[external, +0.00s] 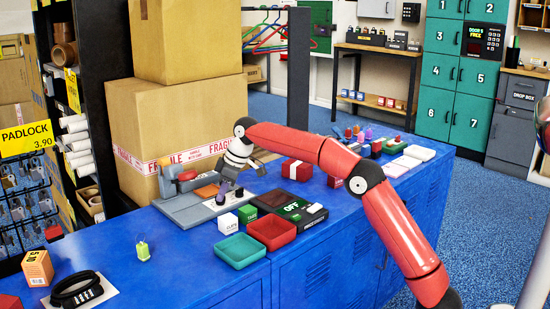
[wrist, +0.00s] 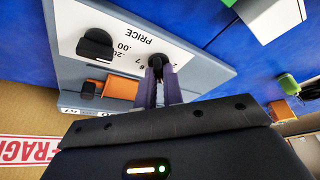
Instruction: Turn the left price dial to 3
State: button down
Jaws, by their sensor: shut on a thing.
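A grey price device (external: 185,207) stands on the blue counter, with a white panel (wrist: 105,28) that reads PRICE upside down in the wrist view. The left price dial (wrist: 158,60), a black knob, appears at the panel's right there because the view is inverted. My gripper (wrist: 159,74) has its two purple fingers shut on this dial. Its set value cannot be read clearly. The other black price dial (wrist: 95,45) is apart from the fingers. In the external view my gripper (external: 222,197) reaches down onto the device, and the fingers hide most of the dial.
A red tray (external: 271,232) and teal tray (external: 241,250) sit right of the device. Large cartons (external: 175,125) rise behind. A small green item (external: 143,249) stands on clear counter front left.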

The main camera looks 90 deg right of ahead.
jog(key=shift+w+a+m, duration=0.1)
jog(key=shift+a+m, duration=0.05)
jog(key=shift+m, duration=0.35)
jog(key=shift+h, duration=0.3)
jog(key=c, duration=1.3)
grip_release()
jog(key=shift+c, duration=0.2)
jog(key=p+v, duration=0.1)
jog(key=v, duration=0.6)
jog(key=shift+r, duration=0.35)
